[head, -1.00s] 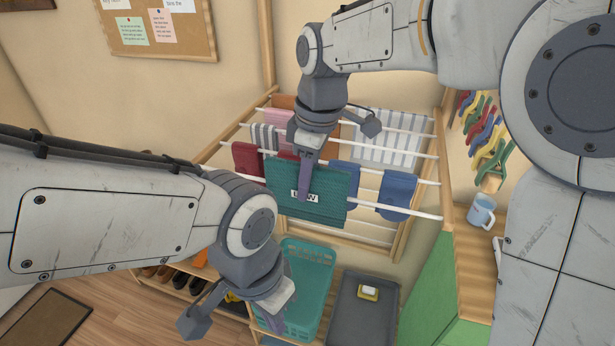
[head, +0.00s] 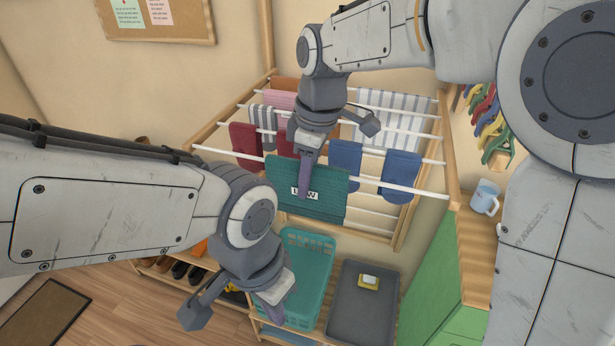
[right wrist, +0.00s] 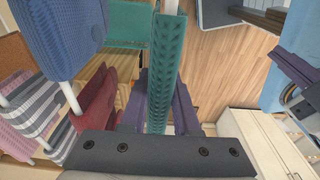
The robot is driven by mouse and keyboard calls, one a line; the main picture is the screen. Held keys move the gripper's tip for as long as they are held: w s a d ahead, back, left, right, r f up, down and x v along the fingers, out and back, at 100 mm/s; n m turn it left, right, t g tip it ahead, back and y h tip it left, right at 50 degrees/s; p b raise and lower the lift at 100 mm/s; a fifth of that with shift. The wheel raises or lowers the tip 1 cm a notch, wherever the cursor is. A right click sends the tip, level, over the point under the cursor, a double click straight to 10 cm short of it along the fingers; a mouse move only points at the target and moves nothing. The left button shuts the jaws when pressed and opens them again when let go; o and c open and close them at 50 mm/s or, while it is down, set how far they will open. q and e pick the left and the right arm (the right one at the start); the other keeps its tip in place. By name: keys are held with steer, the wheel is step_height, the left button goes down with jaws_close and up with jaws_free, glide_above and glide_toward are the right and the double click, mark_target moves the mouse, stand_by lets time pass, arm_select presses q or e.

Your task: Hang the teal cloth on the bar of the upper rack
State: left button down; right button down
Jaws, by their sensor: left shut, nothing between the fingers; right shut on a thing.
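The teal cloth (head: 330,202) lies over the front white bar (head: 405,188) of the wooden drying rack, with the bar coming out at both sides. A white label with dark letters, partly covered by my finger, shows on its front. My right gripper (head: 304,180) is shut on the cloth from above. In the right wrist view the cloth (right wrist: 165,70) shows edge-on between my fingers (right wrist: 160,105), with the white bar running into its top end. My left gripper (head: 272,298) is shut and empty, low in front of the teal basket.
Blue socks (head: 400,172), a maroon cloth (head: 246,143) and a striped towel (head: 388,110) hang on the rack. Below stand a teal basket (head: 318,262) and a grey tray (head: 362,305). Clothespins (head: 490,125) and a mug (head: 485,198) are at right.

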steer(key=c, duration=0.6)
jaws_free()
